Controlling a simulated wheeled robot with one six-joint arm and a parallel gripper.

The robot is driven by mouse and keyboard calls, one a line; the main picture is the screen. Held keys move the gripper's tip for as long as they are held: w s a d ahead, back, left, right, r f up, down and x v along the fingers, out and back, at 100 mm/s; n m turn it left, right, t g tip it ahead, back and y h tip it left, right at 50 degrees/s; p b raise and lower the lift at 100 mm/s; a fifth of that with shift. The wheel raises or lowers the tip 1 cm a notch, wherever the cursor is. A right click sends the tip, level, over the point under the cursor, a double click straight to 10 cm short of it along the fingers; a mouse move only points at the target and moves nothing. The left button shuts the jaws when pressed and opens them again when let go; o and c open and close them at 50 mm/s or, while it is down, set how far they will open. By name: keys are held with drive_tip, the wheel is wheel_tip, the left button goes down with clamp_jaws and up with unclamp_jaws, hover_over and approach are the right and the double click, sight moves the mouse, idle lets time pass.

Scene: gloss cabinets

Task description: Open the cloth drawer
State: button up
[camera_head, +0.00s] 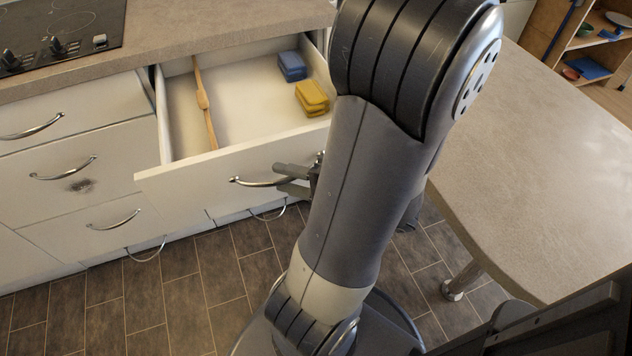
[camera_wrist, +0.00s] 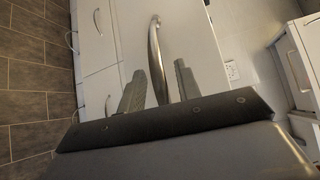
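The cloth drawer (camera_head: 232,160) is pulled well out, and its inside shows in the head view. A folded blue cloth (camera_head: 292,66) and a folded yellow cloth (camera_head: 311,97) lie at its right side. Its curved metal handle (camera_head: 262,182) is on the front panel; it also shows in the wrist view (camera_wrist: 156,52). My gripper (camera_head: 288,180) is at the right part of this handle. In the wrist view my gripper (camera_wrist: 160,88) has its fingers apart, one on each side of the handle, with small gaps visible.
Closed drawers (camera_head: 85,170) stand to the left, below a counter (camera_head: 200,28) with a cooktop (camera_head: 62,30). Another counter (camera_head: 540,170) stands close to my arm's right. Tiled floor (camera_head: 180,290) is clear in front.

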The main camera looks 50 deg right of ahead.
drive_tip(key=v, duration=1)
drive_tip(key=shift+p, duration=0.4)
drive_tip(key=shift+b+x, duration=0.45)
drive_tip(key=shift+x, duration=4.85)
drive_tip(key=shift+s+a, duration=0.1)
